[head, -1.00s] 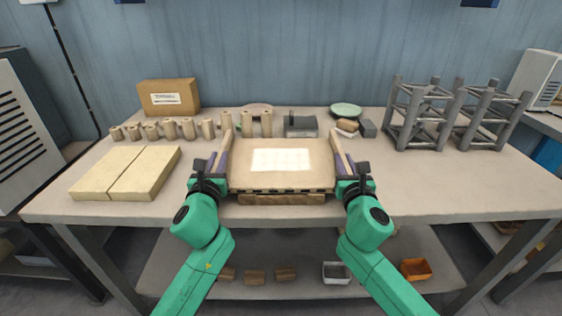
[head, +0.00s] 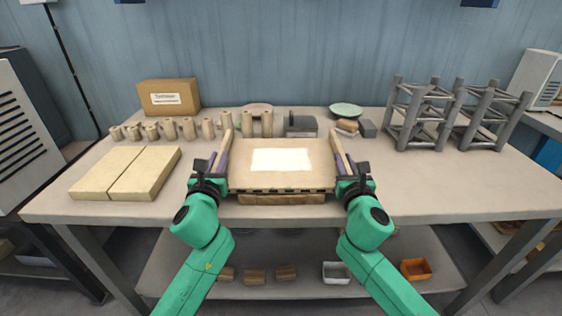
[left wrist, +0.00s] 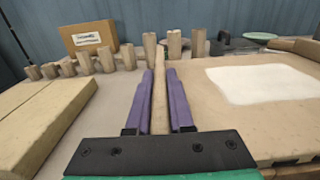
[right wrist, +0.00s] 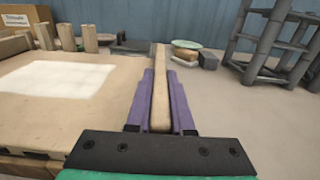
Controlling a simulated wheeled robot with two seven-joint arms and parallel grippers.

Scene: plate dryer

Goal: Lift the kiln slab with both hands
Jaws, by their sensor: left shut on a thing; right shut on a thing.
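The kiln slab (head: 315,176) is a flat tan board with a white patch on top, level at the table's front middle. My left gripper (head: 218,165) is shut on the wooden bar along the slab's left side; the bar shows between the purple fingers in the left wrist view (left wrist: 160,105). My right gripper (head: 344,165) is shut on the matching bar on the right side, seen in the right wrist view (right wrist: 162,100). A tan block (head: 282,198) lies below the slab's front edge, with dark gaps between them. I cannot tell whether the slab touches it.
Two cream slabs (head: 145,175) lie at the left. A row of clay cylinders (head: 170,128), a cardboard box (head: 168,97) and a green dish (head: 346,110) stand behind. Grey pipe racks (head: 422,115) stand at the back right. The right front of the table (head: 450,185) is clear.

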